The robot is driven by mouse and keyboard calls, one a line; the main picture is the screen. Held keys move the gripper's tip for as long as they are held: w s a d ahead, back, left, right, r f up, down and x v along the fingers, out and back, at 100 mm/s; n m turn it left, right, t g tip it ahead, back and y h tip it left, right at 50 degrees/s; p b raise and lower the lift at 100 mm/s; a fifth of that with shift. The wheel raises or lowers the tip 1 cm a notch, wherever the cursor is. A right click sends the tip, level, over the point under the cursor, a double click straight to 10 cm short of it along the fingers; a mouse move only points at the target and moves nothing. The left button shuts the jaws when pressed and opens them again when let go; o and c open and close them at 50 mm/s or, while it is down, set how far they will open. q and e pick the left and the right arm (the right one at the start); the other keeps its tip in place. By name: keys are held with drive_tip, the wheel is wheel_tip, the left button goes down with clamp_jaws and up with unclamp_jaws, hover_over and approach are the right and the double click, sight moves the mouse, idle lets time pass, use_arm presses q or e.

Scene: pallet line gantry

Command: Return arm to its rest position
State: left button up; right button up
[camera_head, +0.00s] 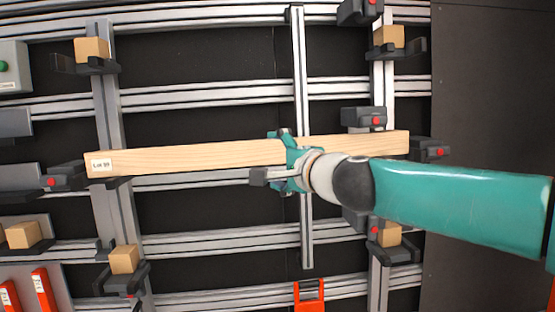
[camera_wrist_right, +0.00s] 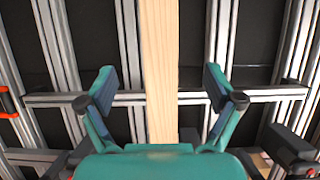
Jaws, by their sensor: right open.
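My right arm comes in from the right in the head view. Its teal right gripper (camera_head: 285,165) is in front of the middle of a long wooden board (camera_head: 190,158). In the right wrist view the gripper (camera_wrist_right: 160,85) is open, with one finger on each side of the board (camera_wrist_right: 160,50) and a gap to it on both sides. The board lies across the gantry, slightly tilted, with a "Lot 89" label at its left end. The gripper hides part of the board's middle. My left gripper is not in view.
Dark clamps with red buttons sit by the board's left end (camera_head: 66,178) and right end (camera_head: 428,150). Several wooden blocks rest on holders, one at upper left (camera_head: 91,49). An orange-red part (camera_head: 309,295) is at the bottom. A dark panel (camera_head: 490,90) fills the right side.

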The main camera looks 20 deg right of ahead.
idle(0.5)
drive_tip(key=s+f+n+g+p, duration=0.15)
drive_tip(key=f+g, duration=0.25)
drive_tip(key=f, duration=1)
drive_tip(key=s+f+n+g+p, duration=0.1)
drive_tip(key=s+f+n+g, duration=0.15)
drive_tip(key=f, duration=1.05)
drive_tip(key=s+a+f+n+g+y, duration=0.1)
drive_tip(key=s+a+f+n+g, duration=0.1)
drive_tip(key=s+f+n, duration=0.4)
drive_tip(key=s+a+f+n+g+y+p, duration=0.1)
drive_tip(key=s+a+f+n+g, duration=0.2)
drive_tip(key=s+f, duration=0.7)
drive_tip(key=s+a+n, duration=0.2)
drive_tip(key=n, duration=0.1)
drive_tip(key=shift+a, duration=0.3)
